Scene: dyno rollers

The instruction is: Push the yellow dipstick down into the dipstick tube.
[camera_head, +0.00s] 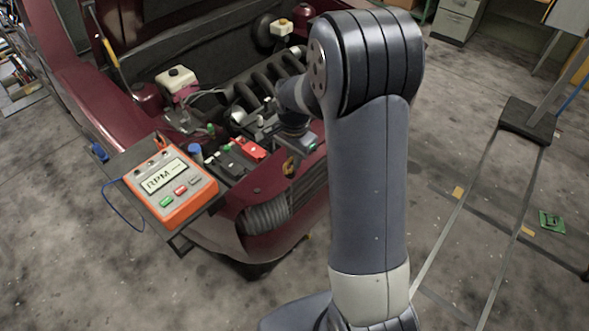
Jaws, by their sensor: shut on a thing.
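My gripper (300,155) is small and partly hidden by my own wrist, in front of the engine at the car's front edge. A small yellow looped piece, which looks like the handle of the yellow dipstick (289,167), shows right at the fingertips. My gripper appears shut on it. The rest of the dipstick is not distinguishable. The dipstick tube cannot be made out; the wrist and engine parts cover that area. I cannot tell how deep the dipstick sits.
The open dark red car (262,183) holds the engine with ribbed black pipes (262,82). A dark battery with a red cover (248,147) lies left of my gripper. An orange RPM meter (176,210) rests on a tray at the front left corner.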

